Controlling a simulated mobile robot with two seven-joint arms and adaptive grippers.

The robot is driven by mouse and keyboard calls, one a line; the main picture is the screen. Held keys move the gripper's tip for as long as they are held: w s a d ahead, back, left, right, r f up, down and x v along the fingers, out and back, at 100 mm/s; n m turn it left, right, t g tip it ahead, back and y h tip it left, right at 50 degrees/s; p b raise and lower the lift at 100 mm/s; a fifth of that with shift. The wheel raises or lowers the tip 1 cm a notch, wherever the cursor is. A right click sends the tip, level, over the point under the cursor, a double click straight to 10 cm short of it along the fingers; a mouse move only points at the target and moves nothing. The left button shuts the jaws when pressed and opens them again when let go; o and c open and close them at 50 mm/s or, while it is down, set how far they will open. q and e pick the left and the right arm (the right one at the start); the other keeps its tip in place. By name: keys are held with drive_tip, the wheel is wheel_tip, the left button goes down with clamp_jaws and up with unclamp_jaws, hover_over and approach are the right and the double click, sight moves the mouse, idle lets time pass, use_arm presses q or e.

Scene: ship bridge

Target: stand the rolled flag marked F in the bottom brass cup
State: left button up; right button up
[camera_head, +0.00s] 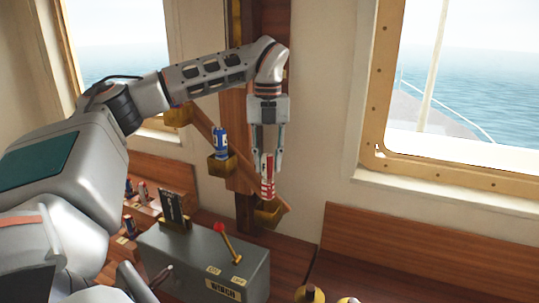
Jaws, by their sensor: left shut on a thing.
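A red and white rolled flag (268,187) stands upright between the fingers of my left gripper (266,168), which is shut on it. Its letter is too small to read. The bottom brass cup (269,216) is fixed low on the slanted wooden rail. The flag's lower end is right at the cup's mouth; I cannot tell if it is inside or just above. A blue and white rolled flag (221,138) stands in the middle brass cup (221,167). My right gripper is not in view.
The upper brass cup (177,116) is partly behind my left arm. A grey box (205,258) with a red-knobbed lever (229,241) stands below the rail. Several rolled flags (142,192) are in the wooden rack at left. Brass-coloured knobs (309,294) show at the bottom edge.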

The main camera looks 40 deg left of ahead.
sight(269, 185)
use_arm(q)
drive_tip(key=shift+w+f, duration=0.1)
drive_tip(key=shift+f, duration=0.7)
drive_tip(key=shift+f+b, duration=0.3)
drive_tip(key=shift+f, duration=0.45)
drive_tip(key=shift+f+b, duration=0.35)
drive_tip(key=shift+f, duration=0.3)
drive_tip(key=shift+f+b, duration=0.3)
drive_tip(key=shift+f, duration=0.7)
drive_tip(key=shift+f+b, duration=0.35)
drive_tip(key=shift+f, duration=0.15)
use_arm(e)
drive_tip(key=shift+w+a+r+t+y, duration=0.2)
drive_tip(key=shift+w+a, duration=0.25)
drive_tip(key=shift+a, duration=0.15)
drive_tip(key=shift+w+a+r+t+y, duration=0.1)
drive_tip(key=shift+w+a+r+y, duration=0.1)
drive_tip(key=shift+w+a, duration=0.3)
use_arm(q)
drive_tip(key=shift+f, duration=0.1)
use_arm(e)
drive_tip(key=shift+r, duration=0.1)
